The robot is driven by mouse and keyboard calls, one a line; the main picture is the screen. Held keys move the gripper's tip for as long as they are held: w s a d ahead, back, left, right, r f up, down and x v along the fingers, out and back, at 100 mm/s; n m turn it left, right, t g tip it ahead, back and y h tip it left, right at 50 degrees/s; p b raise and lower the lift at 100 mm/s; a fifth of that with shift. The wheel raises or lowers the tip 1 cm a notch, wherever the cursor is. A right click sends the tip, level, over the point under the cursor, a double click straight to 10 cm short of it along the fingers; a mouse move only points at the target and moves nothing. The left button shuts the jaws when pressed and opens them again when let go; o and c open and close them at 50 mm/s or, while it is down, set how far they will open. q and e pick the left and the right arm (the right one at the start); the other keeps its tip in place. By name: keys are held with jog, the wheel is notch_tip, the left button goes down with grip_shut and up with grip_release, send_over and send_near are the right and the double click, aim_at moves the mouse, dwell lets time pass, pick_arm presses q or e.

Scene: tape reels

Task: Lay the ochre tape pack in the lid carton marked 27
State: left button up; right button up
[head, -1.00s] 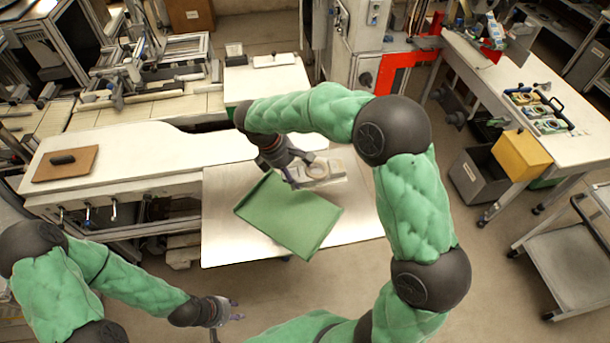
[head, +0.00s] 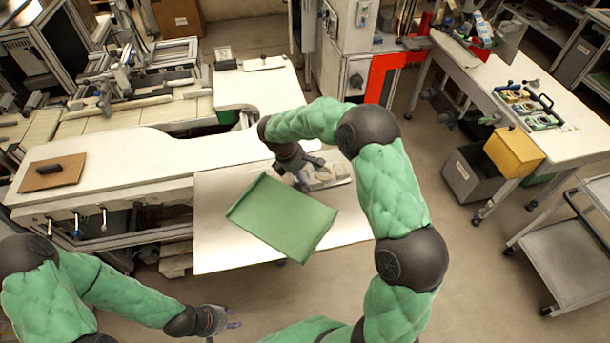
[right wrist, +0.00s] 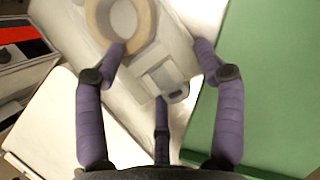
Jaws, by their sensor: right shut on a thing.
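A pale pack with a beige-ochre tape ring (right wrist: 122,22) lies at the far side of the white table top; it also shows in the head view (head: 338,172). My right gripper (right wrist: 160,62) has its purple fingers around the near end of this pack, shut on it. In the head view my right gripper (head: 298,172) partly hides the pack. A green, shallow, lid-like carton (head: 283,218) lies tilted beside it, and its edge (right wrist: 270,90) runs close to the right finger. I can read no 27 on it. My left gripper (head: 220,322) is open and empty at the lower left.
The white table top (head: 225,250) is bare around the green carton. A white counter (head: 130,165) with a brown board (head: 53,172) stands at left.

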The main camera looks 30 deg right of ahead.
jog(key=shift+f, duration=0.15)
jog(key=o, duration=1.3)
jog(key=shift+f, duration=0.1)
